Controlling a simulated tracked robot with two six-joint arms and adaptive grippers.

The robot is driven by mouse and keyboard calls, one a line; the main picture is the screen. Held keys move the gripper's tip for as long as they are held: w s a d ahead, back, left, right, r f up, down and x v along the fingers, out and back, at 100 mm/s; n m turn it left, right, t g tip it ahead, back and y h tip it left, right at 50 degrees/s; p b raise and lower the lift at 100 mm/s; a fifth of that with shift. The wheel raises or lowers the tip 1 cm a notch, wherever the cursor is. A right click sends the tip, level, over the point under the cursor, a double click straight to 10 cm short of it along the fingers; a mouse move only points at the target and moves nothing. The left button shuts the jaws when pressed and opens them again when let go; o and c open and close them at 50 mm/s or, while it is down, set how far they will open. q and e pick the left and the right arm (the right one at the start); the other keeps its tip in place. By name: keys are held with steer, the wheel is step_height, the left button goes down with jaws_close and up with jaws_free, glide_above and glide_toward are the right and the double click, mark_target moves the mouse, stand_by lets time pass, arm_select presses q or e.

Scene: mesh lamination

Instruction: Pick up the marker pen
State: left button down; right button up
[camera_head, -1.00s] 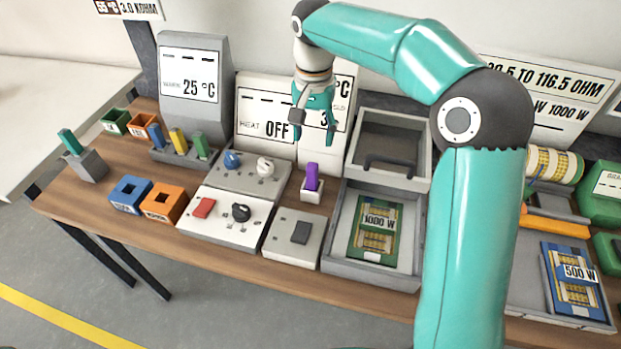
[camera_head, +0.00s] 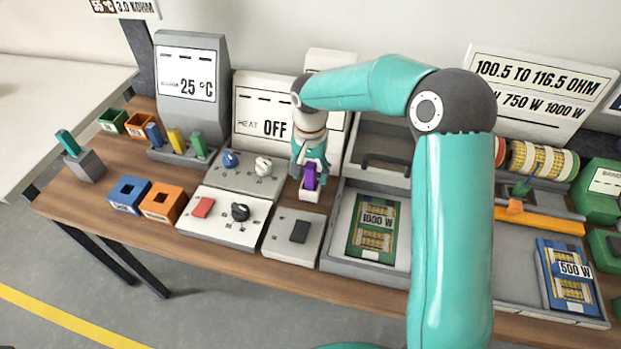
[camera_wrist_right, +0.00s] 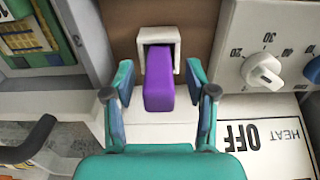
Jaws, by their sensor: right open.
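The purple marker pen (camera_head: 310,176) stands upright in a small white holder (camera_head: 309,193) at the middle of the bench. My right gripper (camera_head: 310,172) is lowered over it, with its fingers on either side of the pen. In the right wrist view the purple pen (camera_wrist_right: 159,82) rises from the square white holder (camera_wrist_right: 158,44). There, the teal fingers of my right gripper (camera_wrist_right: 160,85) are spread, with a gap between each finger and the pen. My left gripper is not in view.
A control panel with knobs (camera_head: 246,176) is left of the holder. A switch box (camera_head: 295,238) stands in front of it. A grey tray with a green 1000 W card (camera_head: 374,226) is at the right. A display reading OFF (camera_head: 262,112) stands behind.

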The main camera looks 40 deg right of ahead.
jaws_close()
stand_by(0.3)
steer(key=shift+r, duration=0.1)
step_height(320, 180, up, 20)
stand_by(0.6)
